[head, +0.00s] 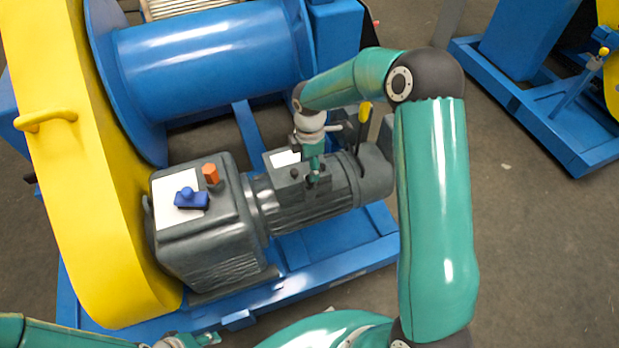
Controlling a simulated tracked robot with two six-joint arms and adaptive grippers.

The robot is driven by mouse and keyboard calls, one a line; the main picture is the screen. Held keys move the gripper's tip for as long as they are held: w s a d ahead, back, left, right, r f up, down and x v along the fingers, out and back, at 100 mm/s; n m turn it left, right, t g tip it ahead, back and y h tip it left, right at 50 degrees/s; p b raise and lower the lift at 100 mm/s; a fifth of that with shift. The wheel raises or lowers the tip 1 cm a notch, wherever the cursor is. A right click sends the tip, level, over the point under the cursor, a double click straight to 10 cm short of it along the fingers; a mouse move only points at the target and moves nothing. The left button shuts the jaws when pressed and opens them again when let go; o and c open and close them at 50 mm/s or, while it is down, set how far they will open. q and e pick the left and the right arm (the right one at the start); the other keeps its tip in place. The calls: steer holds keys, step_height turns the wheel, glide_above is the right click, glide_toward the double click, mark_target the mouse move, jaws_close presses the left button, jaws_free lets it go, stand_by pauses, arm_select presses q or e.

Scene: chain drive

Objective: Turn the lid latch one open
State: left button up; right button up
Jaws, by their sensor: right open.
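My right gripper (313,180) points down at the grey box (272,167) on top of the motor. It is open, with its fingertips at the box's right side. I cannot tell whether they touch anything. A small dark knob shows on the box lid just left of the fingers. No latch can be made out clearly; one may be hidden behind the gripper. My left gripper (205,339) is at the bottom edge, partly cut off, away from the motor, and its jaws are unclear.
The grey gearbox (222,240) left of the motor carries an orange cap (210,173) and a blue part (190,199) on a white plate. A yellow-handled lever (364,112) stands behind the gripper. The yellow chain guard (85,190) and blue drum (205,62) stand left and behind.

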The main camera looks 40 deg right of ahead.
mark_target(308, 180)
step_height(308, 180, down, 6)
steer(key=shift+r, duration=0.1)
steer(key=shift+c, duration=0.3)
jaws_close()
